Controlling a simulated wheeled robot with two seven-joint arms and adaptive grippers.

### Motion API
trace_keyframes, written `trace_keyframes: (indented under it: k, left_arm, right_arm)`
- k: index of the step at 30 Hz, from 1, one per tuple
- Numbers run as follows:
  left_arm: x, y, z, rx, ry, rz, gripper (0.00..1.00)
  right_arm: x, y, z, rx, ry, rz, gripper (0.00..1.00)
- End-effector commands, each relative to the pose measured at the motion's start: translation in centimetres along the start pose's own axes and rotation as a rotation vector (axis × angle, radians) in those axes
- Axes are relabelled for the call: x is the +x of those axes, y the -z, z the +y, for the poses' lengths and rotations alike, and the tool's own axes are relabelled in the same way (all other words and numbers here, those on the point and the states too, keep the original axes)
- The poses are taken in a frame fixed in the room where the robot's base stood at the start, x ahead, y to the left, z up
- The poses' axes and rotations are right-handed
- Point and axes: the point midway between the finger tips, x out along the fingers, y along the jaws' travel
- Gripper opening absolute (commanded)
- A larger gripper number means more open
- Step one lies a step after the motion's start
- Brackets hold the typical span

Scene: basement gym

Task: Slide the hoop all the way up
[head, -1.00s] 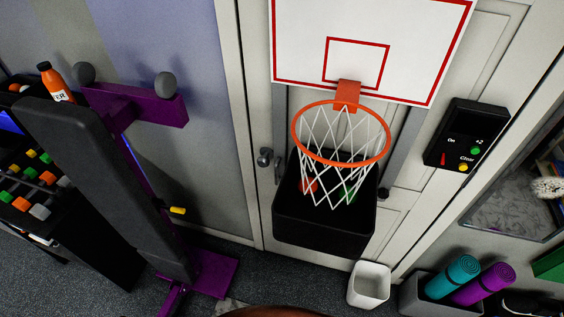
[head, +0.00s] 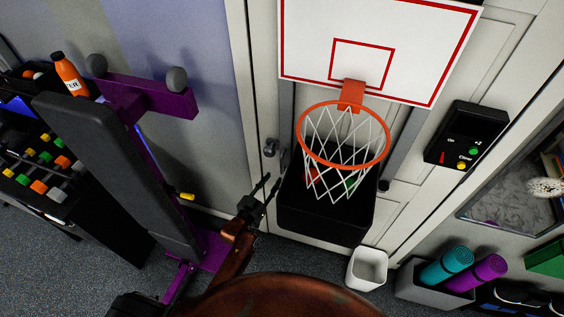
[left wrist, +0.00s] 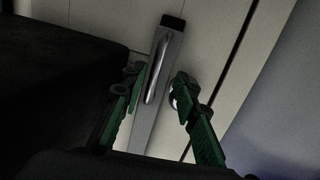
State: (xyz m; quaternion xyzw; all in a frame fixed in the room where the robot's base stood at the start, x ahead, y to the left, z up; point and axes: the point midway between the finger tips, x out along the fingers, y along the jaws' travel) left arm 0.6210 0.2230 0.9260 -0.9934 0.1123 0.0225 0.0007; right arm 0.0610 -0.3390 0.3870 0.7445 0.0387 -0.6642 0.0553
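The orange hoop (head: 302,150) with its white net hangs below the white backboard (head: 310,50) on the door. It is joined by an orange bracket (head: 352,95). Grey rails run down both sides; the right rail (head: 408,145) ends near a black knob (head: 384,186). My left gripper (head: 270,183) is open and empty, left of the black bin and below the door handle (head: 270,148). In the left wrist view, a silver rail with a black end cap (left wrist: 173,22) shows beyond and between the open fingers (left wrist: 160,78); contact cannot be seen. My right gripper is out of view.
The black bin (head: 320,222) under the net holds red and green things. A control box (head: 466,135) is on the right. A white basket (head: 366,270) and rolled mats (head: 447,265) stand below. A purple bench frame (head: 150,97) stands left.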

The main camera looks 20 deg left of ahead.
Motion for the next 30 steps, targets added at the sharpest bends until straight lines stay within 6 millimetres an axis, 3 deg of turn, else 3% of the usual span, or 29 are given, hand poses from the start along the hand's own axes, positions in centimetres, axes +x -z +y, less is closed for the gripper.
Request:
trace_keyframes:
  k: [1, 3, 14, 21, 30]
  left_arm:
    - [0.2, 1.5, 0.1, 0.001, -0.003, 0.023, 0.28]
    - [0.6, 2.5, 0.2, 0.002, -0.005, 0.041, 0.28]
    - [5.6, 3.1, 0.3, 0.0, -0.006, 0.047, 0.28]
    - [7.9, 3.0, 0.3, 0.002, -0.005, 0.045, 0.28]
    - [8.1, 3.0, 0.3, 0.001, -0.005, 0.044, 0.28]
  right_arm:
    - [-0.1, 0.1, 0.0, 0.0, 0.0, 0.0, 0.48]
    - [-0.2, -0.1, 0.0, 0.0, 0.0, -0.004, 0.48]
    - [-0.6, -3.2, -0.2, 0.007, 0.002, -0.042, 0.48]
    - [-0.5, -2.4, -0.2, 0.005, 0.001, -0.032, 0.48]
    - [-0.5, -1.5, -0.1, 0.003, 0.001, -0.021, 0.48]
